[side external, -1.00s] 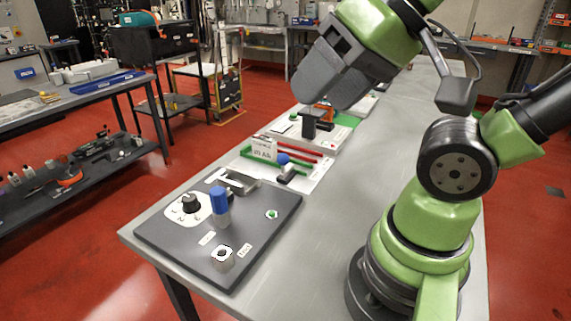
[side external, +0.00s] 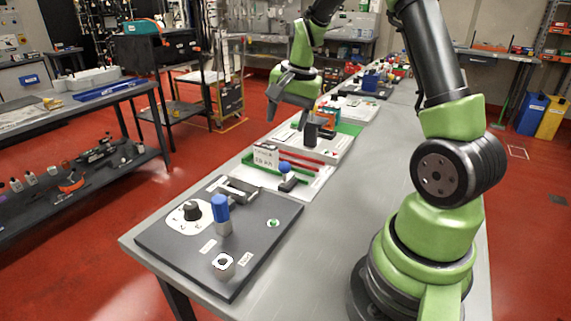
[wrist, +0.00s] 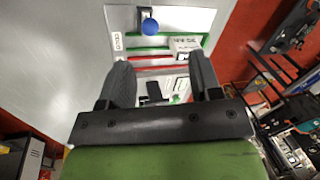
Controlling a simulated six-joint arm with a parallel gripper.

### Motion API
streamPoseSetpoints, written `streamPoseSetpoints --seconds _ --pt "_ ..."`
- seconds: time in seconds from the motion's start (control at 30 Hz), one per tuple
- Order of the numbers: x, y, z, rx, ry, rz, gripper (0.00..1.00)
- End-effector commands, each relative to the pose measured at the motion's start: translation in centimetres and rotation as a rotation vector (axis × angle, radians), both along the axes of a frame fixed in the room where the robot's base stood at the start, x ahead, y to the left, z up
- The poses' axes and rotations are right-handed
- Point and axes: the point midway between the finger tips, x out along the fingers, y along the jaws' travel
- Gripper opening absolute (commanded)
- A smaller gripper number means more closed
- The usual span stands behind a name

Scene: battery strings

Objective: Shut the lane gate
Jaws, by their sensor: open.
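A white lane board (side external: 318,180) lies on the bench, with green and red strips along it. A blue ball knob (side external: 285,168) on a small grey and dark base stands at its near side. The knob also shows in the wrist view (wrist: 150,27), at the top, beyond the fingertips. I cannot tell for certain which part is the lane gate or how it stands. My gripper (side external: 287,120) is open, pointing down above the far part of the boards, beside a dark upright block (side external: 311,130). In the wrist view, my gripper (wrist: 160,64) has nothing visibly held between its fingers.
A small printed sign (side external: 265,157) stands at the board's left edge. Nearer is a dark panel (side external: 190,252) with a dial (side external: 192,211), a blue-topped post (side external: 220,208) and a green button (side external: 273,223). An orange part (side external: 327,113) is behind the block.

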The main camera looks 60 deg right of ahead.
Motion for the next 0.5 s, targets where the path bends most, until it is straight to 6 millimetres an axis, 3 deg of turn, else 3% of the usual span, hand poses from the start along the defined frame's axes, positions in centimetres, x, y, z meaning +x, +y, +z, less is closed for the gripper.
streamPoseSetpoints --seconds 0.1,0.2,0.37,0.5 --pt "0.1 -2.1 -2.7 0.027 0.038 -0.076 0.58" --pt "0.0 -2.8 -3.7 0.037 0.05 -0.106 0.58" --pt "0.2 -2.9 -5.3 0.042 0.056 -0.112 0.58" --pt "0.7 -2.8 -7.8 0.042 0.057 -0.11 0.58"
